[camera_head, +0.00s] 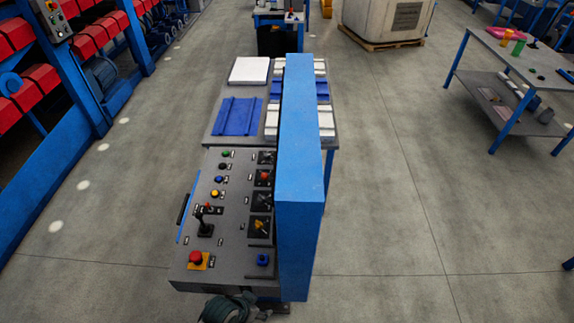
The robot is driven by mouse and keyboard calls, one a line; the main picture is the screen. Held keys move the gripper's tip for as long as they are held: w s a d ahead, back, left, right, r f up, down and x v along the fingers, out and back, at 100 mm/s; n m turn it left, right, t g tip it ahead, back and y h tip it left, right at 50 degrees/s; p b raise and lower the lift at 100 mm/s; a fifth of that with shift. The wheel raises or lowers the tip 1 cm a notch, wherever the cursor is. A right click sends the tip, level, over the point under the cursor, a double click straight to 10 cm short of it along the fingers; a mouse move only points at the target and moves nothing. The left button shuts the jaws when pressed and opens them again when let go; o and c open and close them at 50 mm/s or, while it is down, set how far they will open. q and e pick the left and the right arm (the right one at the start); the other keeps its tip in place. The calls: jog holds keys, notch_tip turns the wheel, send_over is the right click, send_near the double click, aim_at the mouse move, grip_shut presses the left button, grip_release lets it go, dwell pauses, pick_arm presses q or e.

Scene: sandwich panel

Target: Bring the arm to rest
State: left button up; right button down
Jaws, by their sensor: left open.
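My left gripper (236,304) shows as a dark shape at the bottom edge, just in front of the near edge of the control panel (229,240). It looks empty and is open. Most of its arm is out of the picture. The gripper appears clear of these controls. My right gripper is not in view.
A tall blue beam (301,190) stands along the panel's right side. Behind is a table with blue sheets (238,116) and white panels (250,70). Blue racks with red parts (40,80) stand left, a workbench (515,50) right. Floor on both sides is clear.

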pick_arm(q)
jog(key=s+a+f+n+y, duration=0.2)
jog(key=s+a+n, duration=0.15)
jog(key=a, duration=0.35)
jog(key=s+a+f+n+y, duration=0.2)
jog(key=s+a, duration=0.2)
jog(key=a, duration=0.2)
notch_tip(320, 180, down, 26)
jog(key=s+f+g+b, duration=0.1)
jog(key=s+g, duration=0.1)
jog(key=s+a+f+b, duration=0.1)
jog(key=s+a+f, duration=0.1)
jog(key=s+f, duration=1.5)
jog(key=shift+s+a+g, duration=0.2)
jog(key=shift+a+g, duration=0.15)
jog(key=shift+g, duration=0.05)
jog(key=shift+m, duration=0.25)
